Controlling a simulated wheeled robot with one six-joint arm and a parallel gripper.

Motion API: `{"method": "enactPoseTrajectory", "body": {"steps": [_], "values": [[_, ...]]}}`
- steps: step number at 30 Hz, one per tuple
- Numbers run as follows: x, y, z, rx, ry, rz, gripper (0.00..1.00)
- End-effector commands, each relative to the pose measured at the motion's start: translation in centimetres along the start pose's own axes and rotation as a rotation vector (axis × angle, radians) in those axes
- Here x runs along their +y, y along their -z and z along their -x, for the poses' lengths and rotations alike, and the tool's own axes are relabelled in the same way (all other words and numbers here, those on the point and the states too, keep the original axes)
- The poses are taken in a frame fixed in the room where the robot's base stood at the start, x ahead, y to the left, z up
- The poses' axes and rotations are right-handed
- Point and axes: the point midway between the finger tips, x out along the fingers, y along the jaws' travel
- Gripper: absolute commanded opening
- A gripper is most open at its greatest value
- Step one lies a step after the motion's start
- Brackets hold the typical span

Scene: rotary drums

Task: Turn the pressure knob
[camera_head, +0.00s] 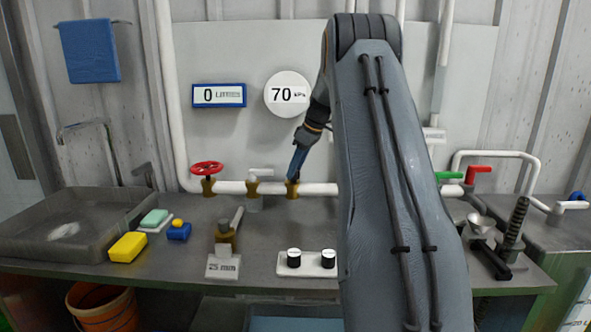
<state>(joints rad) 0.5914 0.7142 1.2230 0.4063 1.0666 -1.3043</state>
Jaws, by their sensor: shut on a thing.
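A white pipe (232,187) runs along the back of the bench with brass fittings on it. My gripper (292,179) points down at the brass fitting (292,190) below the round dial (288,94) that reads 70 kPa. The gripper is shut on the pressure knob on top of this fitting. Its fingers hide the knob, so its shape and angle do not show. My arm comes from the lower right and covers the pipe to the right of the gripper.
Left of my gripper are a white lever tap (260,172) and a red handwheel (207,169). A screen (219,95) reads 0 litres. Two black knobs sit on a white plate (311,269) in front. A sink (62,231) is at the left.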

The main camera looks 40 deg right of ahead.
Motion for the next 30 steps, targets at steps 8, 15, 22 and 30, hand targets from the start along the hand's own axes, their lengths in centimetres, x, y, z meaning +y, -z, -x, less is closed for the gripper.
{"method": "enactPoseTrajectory", "body": {"steps": [8,15,22,30], "values": [[-0.28,0.06,0.00,0.000,-0.086,-0.208,0.14],[-0.41,0.16,0.03,0.001,-0.158,-0.381,0.14],[-0.46,0.15,0.02,0.001,-0.208,-0.501,0.14],[-0.49,0.19,-0.01,0.001,-0.235,-0.568,0.14]]}}
